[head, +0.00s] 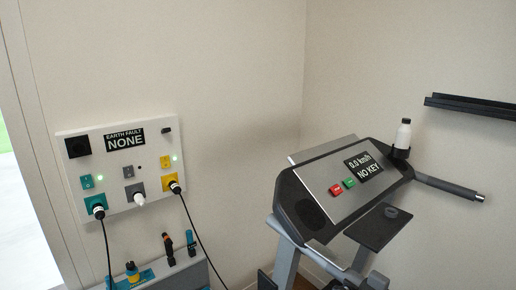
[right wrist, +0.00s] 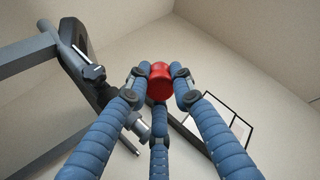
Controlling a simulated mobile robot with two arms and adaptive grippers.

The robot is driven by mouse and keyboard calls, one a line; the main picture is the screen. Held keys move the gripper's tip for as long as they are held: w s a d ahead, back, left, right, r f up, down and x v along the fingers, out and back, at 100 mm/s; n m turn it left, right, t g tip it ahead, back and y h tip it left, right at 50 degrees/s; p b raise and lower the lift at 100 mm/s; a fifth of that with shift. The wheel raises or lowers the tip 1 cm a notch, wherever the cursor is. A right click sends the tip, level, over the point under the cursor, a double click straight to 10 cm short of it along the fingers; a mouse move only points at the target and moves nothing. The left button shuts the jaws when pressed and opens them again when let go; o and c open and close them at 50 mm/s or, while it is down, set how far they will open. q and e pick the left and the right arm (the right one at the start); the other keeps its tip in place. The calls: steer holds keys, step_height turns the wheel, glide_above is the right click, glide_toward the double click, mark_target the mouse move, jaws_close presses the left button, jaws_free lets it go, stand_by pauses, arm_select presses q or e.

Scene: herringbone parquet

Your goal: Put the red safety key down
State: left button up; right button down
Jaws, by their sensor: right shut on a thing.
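The red safety key (right wrist: 160,80) shows in the right wrist view as a rounded red piece. My right gripper (right wrist: 160,84) has its blue fingers closed around it, clear of any surface that I can make out. The key and both grippers are out of the head view. The treadmill console (head: 345,185) there reads "0.0 km/h" and "NO KEY", with a red button (head: 335,190) and a green button (head: 349,182). A dark flat tray (head: 380,232) sits at the console's near side.
A white bottle (head: 403,134) stands in a holder at the console's far end. A black wall shelf (head: 470,107) is at the right. A wall panel (head: 125,165) with plugged cables is at the left, above a holder of tools (head: 165,270). Treadmill frame parts (right wrist: 75,60) show in the wrist view.

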steer(key=shift+s+a+f+y, duration=0.1)
steer(key=shift+a+f+y, duration=0.1)
steer(key=shift+a+y, duration=0.55)
step_height(320, 180, down, 14)
steer(key=b, duration=1.3)
steer(key=shift+d+r, duration=0.15)
steer(key=shift+d, duration=0.05)
steer(key=shift+h, duration=0.25)
